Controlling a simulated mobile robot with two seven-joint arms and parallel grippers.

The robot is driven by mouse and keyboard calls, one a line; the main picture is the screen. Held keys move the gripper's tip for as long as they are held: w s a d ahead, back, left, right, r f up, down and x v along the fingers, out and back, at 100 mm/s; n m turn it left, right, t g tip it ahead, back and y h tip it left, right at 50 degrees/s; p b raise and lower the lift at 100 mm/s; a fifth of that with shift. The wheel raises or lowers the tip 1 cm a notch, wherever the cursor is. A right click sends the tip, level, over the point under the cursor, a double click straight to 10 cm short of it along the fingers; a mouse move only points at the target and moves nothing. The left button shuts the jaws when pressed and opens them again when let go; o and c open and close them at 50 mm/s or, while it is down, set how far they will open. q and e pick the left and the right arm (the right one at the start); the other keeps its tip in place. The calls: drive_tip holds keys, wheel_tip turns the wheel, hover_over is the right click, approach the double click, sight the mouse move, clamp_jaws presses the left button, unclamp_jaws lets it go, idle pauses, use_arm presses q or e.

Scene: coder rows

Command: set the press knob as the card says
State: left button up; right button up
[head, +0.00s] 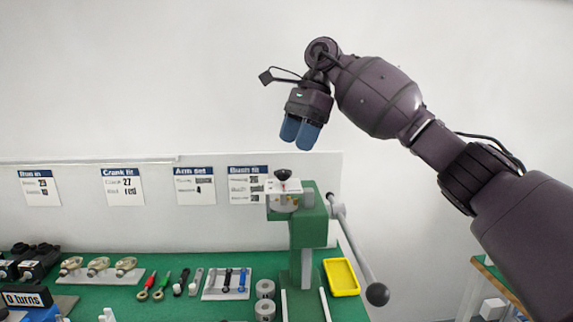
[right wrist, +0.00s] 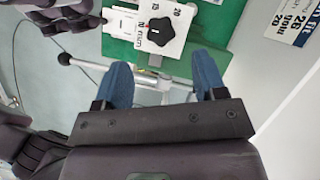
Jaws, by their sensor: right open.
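The press knob (head: 283,176) is a dark knob on a white dial plate on top of the green press (head: 309,231). In the right wrist view, the knob (right wrist: 160,32) is black and lobed, with the numbers 15 and 20 beside it; I cannot tell its exact setting. The "Bush fit" card (head: 248,186) hangs behind the press, partly hidden, and a 26 seems to show on it. It also shows in the right wrist view (right wrist: 297,22). My right gripper (head: 300,134) is open and empty, above the knob and apart from it. My left gripper is out of view.
The press lever (head: 357,255) with its black ball slants out to the right. A yellow tray (head: 341,277), grey cylinders (head: 265,289), a tool holder (head: 227,284) and hand tools lie on the green bench. Other cards (head: 123,187) hang left. The air around my right gripper is clear.

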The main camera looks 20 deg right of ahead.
sight(284, 170)
drive_tip(key=x, duration=0.4)
drive_tip(key=shift+f, duration=0.15)
drive_tip(key=shift+x, duration=0.95)
drive_tip(key=shift+c, duration=0.5)
